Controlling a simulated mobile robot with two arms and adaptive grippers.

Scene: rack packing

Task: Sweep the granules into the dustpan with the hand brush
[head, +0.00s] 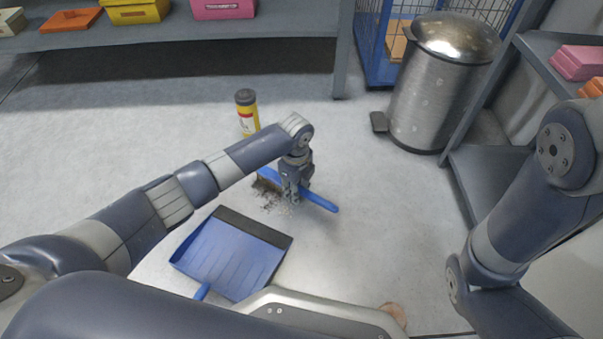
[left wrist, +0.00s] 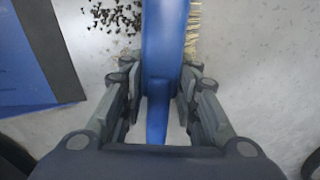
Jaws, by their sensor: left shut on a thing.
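The hand brush (head: 321,202) is blue with pale bristles. My left gripper (head: 289,198) is shut on it, low over the floor, and the brush also shows between the fingers in the left wrist view (left wrist: 165,45). Dark granules (head: 272,196) lie scattered on the floor beside the brush; they also show at the top left of the left wrist view (left wrist: 118,15). The blue dustpan (head: 232,255) lies flat on the floor, its dark lip facing the granules. In the left wrist view its edge (left wrist: 50,50) is at the left. My right gripper is not in view.
A yellow canister (head: 247,115) stands behind my left arm. A steel pedal bin (head: 440,90) stands at the back right, near a blue wire cage (head: 378,45). Grey shelves (head: 290,22) with coloured boxes line the back and right. Floor right of the brush is clear.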

